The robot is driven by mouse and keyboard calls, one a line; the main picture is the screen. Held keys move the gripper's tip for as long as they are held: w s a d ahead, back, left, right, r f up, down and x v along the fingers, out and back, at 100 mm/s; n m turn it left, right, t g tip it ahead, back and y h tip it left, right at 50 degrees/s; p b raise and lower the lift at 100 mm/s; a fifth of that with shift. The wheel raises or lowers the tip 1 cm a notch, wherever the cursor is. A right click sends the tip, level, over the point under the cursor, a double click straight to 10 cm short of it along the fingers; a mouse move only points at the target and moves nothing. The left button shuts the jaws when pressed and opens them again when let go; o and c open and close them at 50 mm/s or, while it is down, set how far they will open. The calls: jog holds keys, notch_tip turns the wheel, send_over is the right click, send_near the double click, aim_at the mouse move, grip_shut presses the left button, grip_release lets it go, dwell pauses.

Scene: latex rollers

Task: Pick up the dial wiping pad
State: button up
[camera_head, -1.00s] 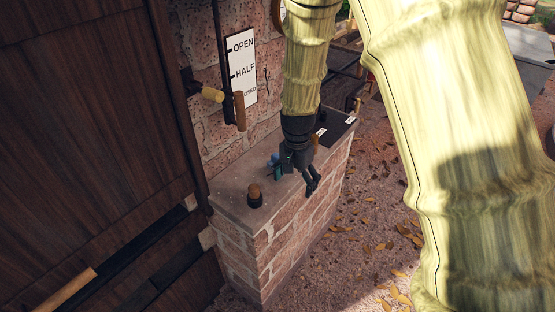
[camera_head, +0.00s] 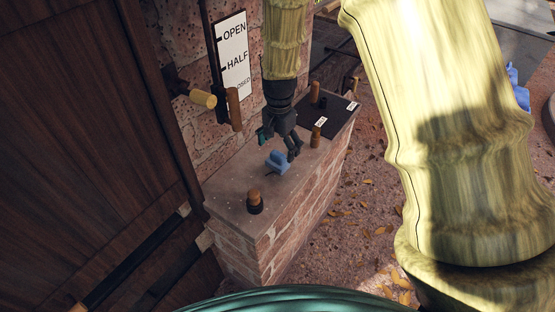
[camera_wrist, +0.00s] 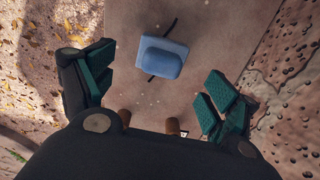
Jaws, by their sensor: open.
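The dial wiping pad looks to be the blue block (camera_head: 278,162) lying on top of the brick ledge (camera_head: 232,190). In the wrist view the blue pad (camera_wrist: 162,58) lies ahead of my gripper, with a thin dark strip showing from under it. My gripper (camera_head: 278,142) is open and empty, above the ledge just beyond the pad in the head view. In the wrist view my gripper (camera_wrist: 155,92) has its green-padded fingers spread wide, with the pad between their lines and apart from both.
A wooden knob with a dark base (camera_head: 254,201) stands at the ledge's near end. A wooden peg (camera_head: 315,136) and a dark labelled mat (camera_head: 335,112) are at the far end. A lever (camera_head: 234,108) and OPEN/HALF sign (camera_head: 233,55) are on the wall.

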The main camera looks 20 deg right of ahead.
aim_at(278, 154)
jog(key=shift+a+f+p, duration=0.15)
jog(key=shift+f+p, duration=0.7)
jog(key=shift+f, duration=2.1)
jog(key=c, duration=1.1)
